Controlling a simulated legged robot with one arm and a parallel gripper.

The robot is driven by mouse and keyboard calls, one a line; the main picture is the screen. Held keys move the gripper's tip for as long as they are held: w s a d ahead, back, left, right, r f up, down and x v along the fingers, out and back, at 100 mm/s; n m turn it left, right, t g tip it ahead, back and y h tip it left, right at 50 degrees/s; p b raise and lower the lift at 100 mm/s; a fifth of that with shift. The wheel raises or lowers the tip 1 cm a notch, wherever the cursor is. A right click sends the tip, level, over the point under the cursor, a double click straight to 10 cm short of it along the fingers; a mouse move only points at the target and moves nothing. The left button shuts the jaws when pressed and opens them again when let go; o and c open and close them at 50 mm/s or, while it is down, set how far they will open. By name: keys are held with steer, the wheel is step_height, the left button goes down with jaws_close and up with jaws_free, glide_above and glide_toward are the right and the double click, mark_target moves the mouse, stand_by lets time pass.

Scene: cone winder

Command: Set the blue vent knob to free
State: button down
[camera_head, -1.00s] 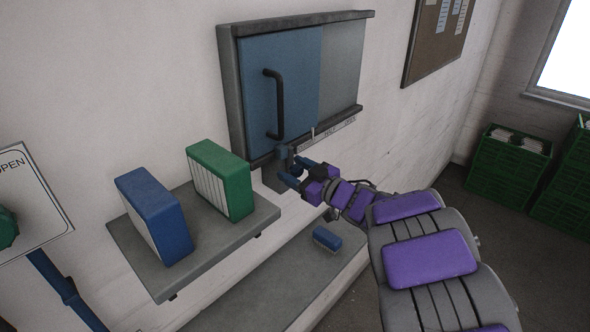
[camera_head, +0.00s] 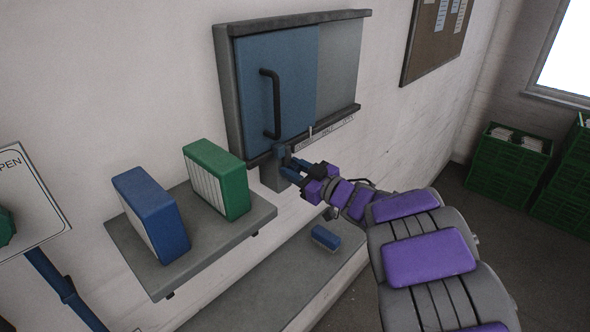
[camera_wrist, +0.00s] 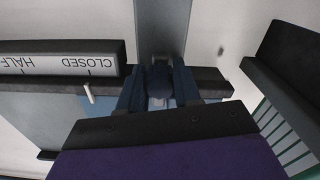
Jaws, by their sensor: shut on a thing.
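The fingers hide much of the knob, and no "free" mark is readable. The scale strip (camera_wrist: 60,65) reads "CLOSED" and "HALF", with a white pointer (camera_wrist: 89,93) near "CLOSED".
A grey shelf (camera_head: 225,240) with a blue binder (camera_head: 150,215) and a green binder (camera_head: 215,178) stands left of my arm. A small blue brush-like block (camera_head: 326,237) lies on the lower ledge (camera_head: 260,290). Green crates (camera_head: 508,165) stand far right.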

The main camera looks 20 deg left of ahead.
steer(key=shift+f+b, duration=0.75)
steer(key=shift+f, duration=1.3)
steer(key=c, duration=0.8)
jaws_free()
steer(key=shift+w, duration=0.15)
steer(key=shift+r, duration=0.1)
steer(key=b+v, duration=0.2)
steer(key=v, duration=1.5)
steer(key=shift+d, duration=0.1)
